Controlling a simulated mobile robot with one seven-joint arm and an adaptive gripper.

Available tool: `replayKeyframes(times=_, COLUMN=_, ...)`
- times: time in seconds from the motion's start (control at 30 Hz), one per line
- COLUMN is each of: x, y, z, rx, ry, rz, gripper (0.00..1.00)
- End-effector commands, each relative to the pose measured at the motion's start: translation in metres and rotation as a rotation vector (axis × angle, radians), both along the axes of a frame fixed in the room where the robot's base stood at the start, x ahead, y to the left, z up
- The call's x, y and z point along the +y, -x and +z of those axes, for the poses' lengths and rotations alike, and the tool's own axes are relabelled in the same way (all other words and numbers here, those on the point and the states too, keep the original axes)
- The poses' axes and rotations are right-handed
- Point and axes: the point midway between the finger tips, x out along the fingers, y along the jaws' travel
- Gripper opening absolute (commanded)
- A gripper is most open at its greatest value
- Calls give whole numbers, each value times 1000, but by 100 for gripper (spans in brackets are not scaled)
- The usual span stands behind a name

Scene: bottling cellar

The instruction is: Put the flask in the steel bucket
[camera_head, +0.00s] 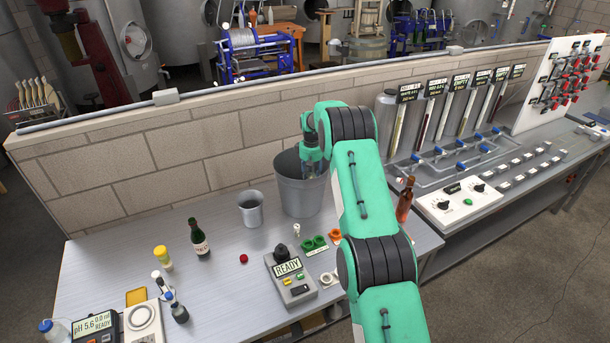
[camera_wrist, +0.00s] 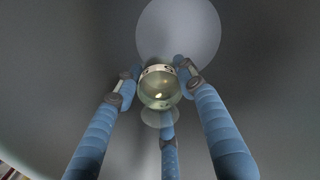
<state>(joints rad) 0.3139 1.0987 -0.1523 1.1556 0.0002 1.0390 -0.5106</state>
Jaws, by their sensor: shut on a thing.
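The large steel bucket (camera_head: 298,198) stands on the bench against the low block wall. My gripper (camera_head: 313,168) reaches down into its mouth from above. In the wrist view the bucket's grey inner wall (camera_wrist: 260,70) surrounds the fingers, and its paler round floor (camera_wrist: 180,30) shows beyond them. The flask (camera_wrist: 160,90) is a small clear glass globe with a light band bearing dark marks. My three blue fingers are shut around it at their tips. In the head view the flask is hidden by the bucket and my gripper.
A smaller steel pail (camera_head: 251,210) stands just left of the bucket. A dark green bottle (camera_head: 199,239), a red ball (camera_head: 243,259) and a READY device (camera_head: 291,278) are on the bench. A brown bottle (camera_head: 405,201) stands right of my arm. The block wall (camera_head: 150,165) runs behind.

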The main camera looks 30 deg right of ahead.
Motion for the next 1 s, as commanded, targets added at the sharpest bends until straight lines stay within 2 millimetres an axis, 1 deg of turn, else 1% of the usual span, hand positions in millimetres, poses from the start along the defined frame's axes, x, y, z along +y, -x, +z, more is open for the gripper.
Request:
replayKeyframes(times=0.4, x=0, y=1, z=-53, rx=2, ry=-1, rz=0, gripper=8)
replayKeyframes(times=0.53, x=0, y=0, z=-58, rx=0, ry=0, rz=0, gripper=8)
replayKeyframes(times=0.83, x=0, y=0, z=-59, rx=0, ry=0, rz=0, gripper=8)
replayKeyframes(times=0.93, x=0, y=1, z=-65, rx=1, ry=-1, rz=0, gripper=8)
replayKeyframes(times=1.0, x=0, y=1, z=-72, rx=2, ry=-1, rz=0, gripper=8)
